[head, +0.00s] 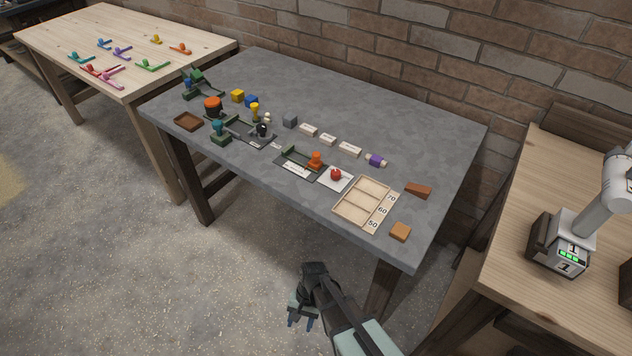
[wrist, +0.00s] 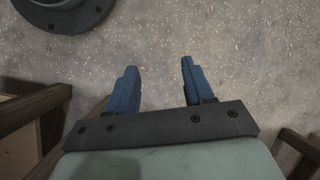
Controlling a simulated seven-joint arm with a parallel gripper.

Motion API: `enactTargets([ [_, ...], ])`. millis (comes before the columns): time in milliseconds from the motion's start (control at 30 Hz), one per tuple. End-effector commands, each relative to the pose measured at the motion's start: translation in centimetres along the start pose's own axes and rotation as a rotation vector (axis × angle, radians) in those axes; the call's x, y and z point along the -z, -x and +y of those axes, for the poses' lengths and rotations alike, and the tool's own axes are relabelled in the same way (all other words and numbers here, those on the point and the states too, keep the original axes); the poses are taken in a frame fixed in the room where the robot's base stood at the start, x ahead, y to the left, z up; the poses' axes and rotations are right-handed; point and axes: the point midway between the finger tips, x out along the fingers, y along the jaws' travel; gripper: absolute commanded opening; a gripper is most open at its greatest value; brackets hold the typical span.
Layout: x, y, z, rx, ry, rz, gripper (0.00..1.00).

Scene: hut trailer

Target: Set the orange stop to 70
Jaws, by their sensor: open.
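A small orange piece (head: 315,160), which looks like the orange stop, stands at the right end of a dark green rail fixture (head: 290,151) on the grey table. The writing on the fixture's white label (head: 296,168) is too small to read. A light wooden tray (head: 347,212) with several compartments lies to the right, marked 70, 60 and 50 along its right side. My gripper (head: 300,324) is open and empty, low in front of the table and well apart from the stop. Its two blue fingers (wrist: 157,84) also show in the wrist view, over bare floor.
A red ball-like thing on a white card (head: 347,184) lies between fixture and tray. A brown block (head: 418,190) and tan block (head: 400,231) lie near the tray. Several other fixtures and blocks fill the left of the grey table (head: 420,140); its back right is clear.

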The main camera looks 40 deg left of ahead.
Motion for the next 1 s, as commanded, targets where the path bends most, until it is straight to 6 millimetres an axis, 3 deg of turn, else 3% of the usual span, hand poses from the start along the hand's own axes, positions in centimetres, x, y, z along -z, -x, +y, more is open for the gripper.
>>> enactTargets([
  [33, -0.4, 0.0, -2.1, 0.0, 0.022, 0.0, 0.52],
  [333, -3.2, 0.9, -12.0, 0.017, 0.115, 0.0, 0.52],
  [567, -2.5, 4.7, -17.9, 0.045, 0.199, 0.031, 0.52],
  [767, 0.4, 10.5, -21.7, 0.074, 0.28, 0.084, 0.52],
  [1000, 5.0, 20.2, -25.0, 0.101, 0.386, 0.175, 0.52],
])
